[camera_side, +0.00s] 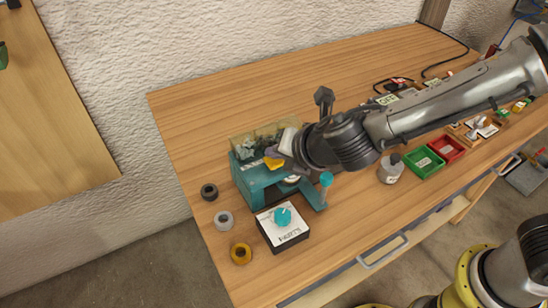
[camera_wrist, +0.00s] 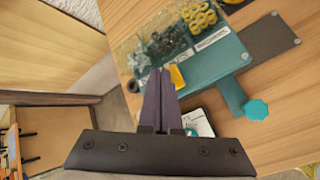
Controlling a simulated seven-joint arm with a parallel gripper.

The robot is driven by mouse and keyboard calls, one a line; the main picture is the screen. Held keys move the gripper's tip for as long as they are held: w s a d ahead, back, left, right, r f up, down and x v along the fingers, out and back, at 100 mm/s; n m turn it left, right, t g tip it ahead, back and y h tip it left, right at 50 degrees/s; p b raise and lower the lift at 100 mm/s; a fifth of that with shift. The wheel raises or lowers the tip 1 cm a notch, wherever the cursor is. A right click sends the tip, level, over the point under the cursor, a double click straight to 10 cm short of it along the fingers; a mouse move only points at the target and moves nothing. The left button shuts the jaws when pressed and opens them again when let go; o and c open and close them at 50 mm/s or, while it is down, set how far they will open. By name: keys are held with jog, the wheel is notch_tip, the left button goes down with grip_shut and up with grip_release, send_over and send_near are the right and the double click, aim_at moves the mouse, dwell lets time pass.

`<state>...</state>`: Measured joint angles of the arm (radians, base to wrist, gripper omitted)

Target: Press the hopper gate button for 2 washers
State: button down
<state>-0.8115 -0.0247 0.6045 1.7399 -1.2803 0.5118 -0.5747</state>
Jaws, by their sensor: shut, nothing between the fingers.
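The teal hopper (camera_side: 258,184) stands near the table's left end, with a clear bin on top. In the wrist view the hopper (camera_wrist: 218,62) has several compartments, holding dark and grey small parts and yellow rings (camera_wrist: 199,15). My gripper (camera_side: 272,153) is over the hopper's front; its purple fingers (camera_wrist: 160,72) are together and empty. A yellow piece (camera_wrist: 177,77) shows right beside the fingertips, and also in the side view (camera_side: 274,163). I cannot tell whether the fingers touch it or whether it is the gate button. My fingers and wrist hide part of the hopper's front.
A white-topped box (camera_side: 283,228) with a teal knob and a "PARTS" label stands in front of the hopper. A black ring (camera_side: 209,192), grey ring (camera_side: 223,220) and yellow ring (camera_side: 241,254) lie left. Green (camera_side: 424,163) and red (camera_side: 447,149) trays are right.

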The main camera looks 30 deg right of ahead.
aim_at(277, 164)
jog(key=shift+f, duration=0.7)
dwell(0.5)
jog(key=shift+r, duration=1.2)
jog(key=shift+r, duration=2.55)
